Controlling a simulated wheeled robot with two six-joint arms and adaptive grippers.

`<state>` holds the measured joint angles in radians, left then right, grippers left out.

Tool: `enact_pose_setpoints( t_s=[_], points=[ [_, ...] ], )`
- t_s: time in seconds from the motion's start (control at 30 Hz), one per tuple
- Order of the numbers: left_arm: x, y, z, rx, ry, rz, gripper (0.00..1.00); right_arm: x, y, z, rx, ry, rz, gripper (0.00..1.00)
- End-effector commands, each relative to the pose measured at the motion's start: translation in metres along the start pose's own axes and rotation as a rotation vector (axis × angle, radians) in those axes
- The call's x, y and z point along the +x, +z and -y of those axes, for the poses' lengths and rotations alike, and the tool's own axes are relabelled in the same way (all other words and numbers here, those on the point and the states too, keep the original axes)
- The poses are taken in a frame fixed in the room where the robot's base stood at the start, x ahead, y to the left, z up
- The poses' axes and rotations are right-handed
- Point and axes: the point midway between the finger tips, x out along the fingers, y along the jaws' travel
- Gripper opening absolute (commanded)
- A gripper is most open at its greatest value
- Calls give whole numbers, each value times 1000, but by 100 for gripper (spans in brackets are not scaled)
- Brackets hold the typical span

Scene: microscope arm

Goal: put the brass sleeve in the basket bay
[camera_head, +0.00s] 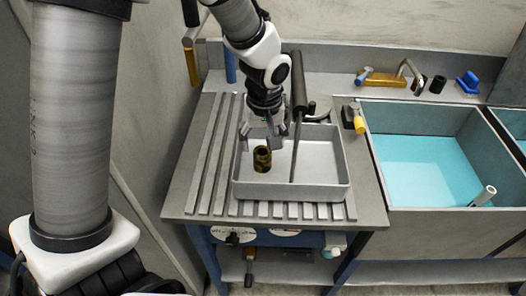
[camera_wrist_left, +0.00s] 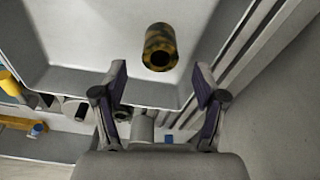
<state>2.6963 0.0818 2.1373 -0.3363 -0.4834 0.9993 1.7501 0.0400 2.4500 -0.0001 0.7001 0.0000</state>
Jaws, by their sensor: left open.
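The brass sleeve (camera_head: 262,160) is a short hollow cylinder with mottled dark and brass patches. It stands in the left part of a shallow grey tray (camera_head: 291,190), apparently upright. It also shows in the left wrist view (camera_wrist_left: 158,48), with its dark bore visible. My left gripper (camera_head: 262,137) is open and empty above and just behind the sleeve in the head view. In the left wrist view the fingers (camera_wrist_left: 161,85) are apart, and the sleeve lies beyond their tips, roughly centred between them. I cannot tell which compartment is the basket bay. My right gripper is not in view.
A thin rod with a dark handle (camera_head: 299,85) crosses the tray just right of the sleeve. A deep basin with a cyan floor (camera_head: 420,170) lies to the right, holding a pale tube (camera_head: 484,196). Small brass, dark and blue parts lie on the back ledge.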

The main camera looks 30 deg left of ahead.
Motion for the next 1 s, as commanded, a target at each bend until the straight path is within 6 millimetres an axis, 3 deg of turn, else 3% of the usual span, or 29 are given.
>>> enact_pose_setpoints(
  t_s=[0.1, 0.3, 1.0],
  points=[
    [-29, -1, 0, -1, 3, -4, 72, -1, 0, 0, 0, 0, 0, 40],
    [-51, 0, 0, 0, 1, -1, 72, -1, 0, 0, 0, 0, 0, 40],
    [-52, 0, 0, 0, 0, 1, 72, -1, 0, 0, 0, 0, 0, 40]
  ],
)
